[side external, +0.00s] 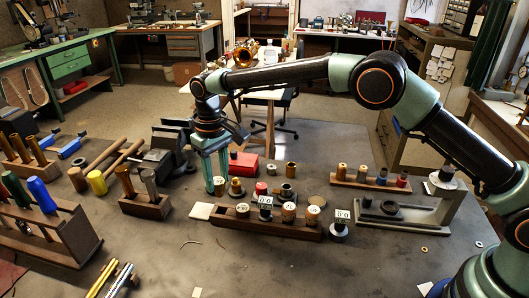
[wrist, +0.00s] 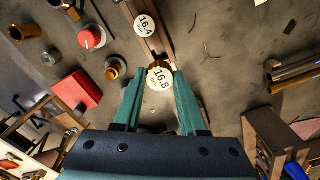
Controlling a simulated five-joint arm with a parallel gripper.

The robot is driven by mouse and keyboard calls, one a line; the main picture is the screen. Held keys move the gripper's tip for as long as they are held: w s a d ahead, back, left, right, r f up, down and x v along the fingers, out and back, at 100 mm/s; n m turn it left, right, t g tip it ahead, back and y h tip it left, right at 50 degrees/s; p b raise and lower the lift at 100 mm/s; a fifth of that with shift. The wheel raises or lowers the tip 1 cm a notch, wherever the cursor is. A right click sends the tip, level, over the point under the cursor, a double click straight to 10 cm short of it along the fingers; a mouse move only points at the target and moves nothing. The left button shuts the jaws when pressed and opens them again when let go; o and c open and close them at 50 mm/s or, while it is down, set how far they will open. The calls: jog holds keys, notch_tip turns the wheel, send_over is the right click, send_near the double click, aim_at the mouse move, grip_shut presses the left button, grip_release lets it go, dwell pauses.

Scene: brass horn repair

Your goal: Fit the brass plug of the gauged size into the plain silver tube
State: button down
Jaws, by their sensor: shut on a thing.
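My gripper (wrist: 157,82) is shut on a brass plug (wrist: 160,77) whose pale round top reads 16.8. In the side view my gripper (side external: 217,188) points down at the left end of a long wooden rack (side external: 228,223). The fingers mostly hide the held plug there. I cannot tell whether it is seated in the rack or raised. Another plug, marked 16.4 (wrist: 145,25), stands in the rack in the wrist view. I cannot make out the plain silver tube with certainty.
A red box (side external: 243,165) and small round parts (side external: 236,187) lie behind the rack. A wooden rack of small pieces (side external: 370,182) and a grey fixture (side external: 385,217) stand at the right. Tool racks crowd the left. The bench front is mostly clear.

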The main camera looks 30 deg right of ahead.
jog(key=shift+d+r, duration=0.1)
jog(key=shift+r, duration=0.05)
jog(key=s+d+r, duration=0.1)
jog(key=d, duration=0.7)
jog(key=s+d+r, duration=0.1)
jog(key=s+d, duration=0.1)
jog(key=d, duration=0.7)
jog(key=shift+s+d+r, duration=0.25)
jog(key=shift+f, duration=2.4)
jog(key=shift+f, duration=1.8)
jog(key=shift+c, duration=0.3)
grip_release()
